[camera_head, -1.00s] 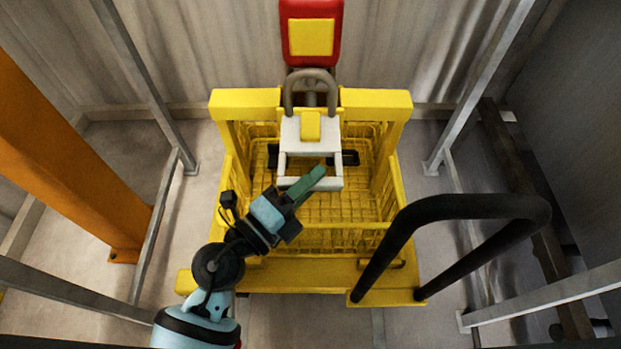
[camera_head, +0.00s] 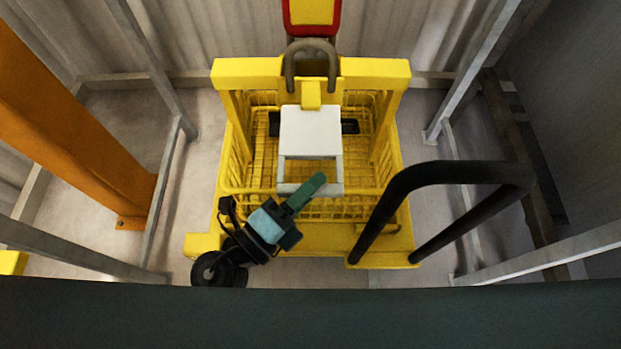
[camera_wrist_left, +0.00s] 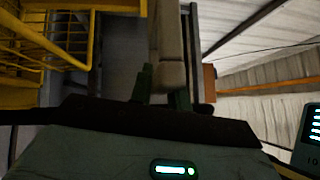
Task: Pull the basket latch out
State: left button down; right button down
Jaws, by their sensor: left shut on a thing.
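The basket latch (camera_head: 310,130) is a white plate with an open frame and a front crossbar, in the middle of the head view, with a small yellow block at its far end. It reaches out over the yellow wire basket (camera_head: 232,165). My left gripper (camera_head: 312,184) is at the front crossbar. In the left wrist view its green fingers (camera_wrist_left: 162,84) sit on either side of a pale bar (camera_wrist_left: 170,40), which is part of the latch; they are shut on it. The fingers hide part of the crossbar. My right gripper is not in view.
A black loop handle (camera_head: 445,172) rises at the basket's front right. A grey hook (camera_head: 312,48) and a red and yellow block (camera_head: 312,12) are behind. An orange post (camera_head: 85,130) and grey rails (camera_head: 150,65) flank the left; more rails stand right.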

pick_arm(q)
jog(key=c, duration=1.6)
grip_release()
jog(key=shift+o, duration=1.4)
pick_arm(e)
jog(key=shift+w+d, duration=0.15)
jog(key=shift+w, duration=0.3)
pick_arm(q)
jog(key=shift+a, duration=0.1)
jog(key=b+v, duration=0.1)
jog(key=v, duration=0.6)
jog(key=shift+s+a, duration=0.2)
jog(key=shift+a, duration=0.05)
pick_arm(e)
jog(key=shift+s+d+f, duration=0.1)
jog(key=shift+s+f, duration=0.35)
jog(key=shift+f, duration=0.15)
pick_arm(q)
jog(key=shift+f, duration=0.1)
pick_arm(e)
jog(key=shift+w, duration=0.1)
